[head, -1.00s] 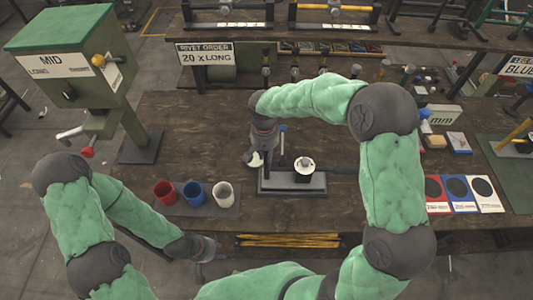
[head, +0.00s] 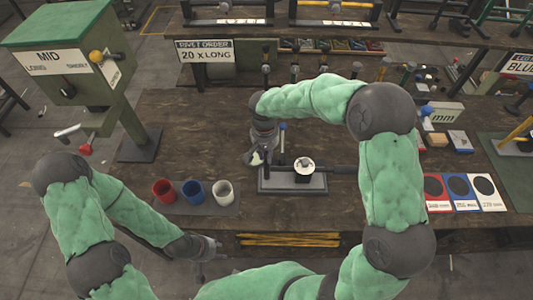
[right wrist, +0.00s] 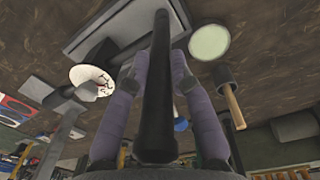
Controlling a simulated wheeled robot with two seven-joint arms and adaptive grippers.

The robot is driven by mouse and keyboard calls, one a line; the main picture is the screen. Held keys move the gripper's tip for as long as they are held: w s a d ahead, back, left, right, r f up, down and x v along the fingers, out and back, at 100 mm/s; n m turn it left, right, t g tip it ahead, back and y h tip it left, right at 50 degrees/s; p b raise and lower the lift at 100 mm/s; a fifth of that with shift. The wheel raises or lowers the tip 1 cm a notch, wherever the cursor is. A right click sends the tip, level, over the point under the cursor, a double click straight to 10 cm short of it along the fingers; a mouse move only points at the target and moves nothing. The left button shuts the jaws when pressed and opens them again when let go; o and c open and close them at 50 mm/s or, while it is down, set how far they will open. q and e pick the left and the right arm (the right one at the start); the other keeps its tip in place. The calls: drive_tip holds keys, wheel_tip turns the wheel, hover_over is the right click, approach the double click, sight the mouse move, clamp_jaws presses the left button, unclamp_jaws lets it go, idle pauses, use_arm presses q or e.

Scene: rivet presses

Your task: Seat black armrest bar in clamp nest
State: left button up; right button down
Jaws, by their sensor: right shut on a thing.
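The black armrest bar (right wrist: 157,90) runs lengthwise between the purple fingers of my right gripper (right wrist: 153,75) in the right wrist view. My right gripper (head: 257,157) is shut on it at the left end of the clamp fixture in the head view, where the bar is mostly hidden. The fixture has a grey base plate (head: 290,187), a white round top (head: 304,165) and a dark handle out to the right. In the right wrist view the bar's far end overlaps the plate (right wrist: 105,28); I cannot tell whether they touch. My left gripper (head: 208,248) hangs by the table's front edge, jaws unclear.
Red (head: 164,191), blue (head: 193,192) and white (head: 222,192) cups stand left of the fixture. A pale green disc (right wrist: 209,42) and a wooden-handled tool (right wrist: 232,100) lie beside the bar in the wrist view. A green press (head: 75,65) stands at the left.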

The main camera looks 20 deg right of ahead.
drive_tip(key=shift+f, duration=0.25)
drive_tip(key=c, duration=1)
unclamp_jaws()
drive_tip(key=r, duration=1.2)
drive_tip(key=shift+a, duration=0.25)
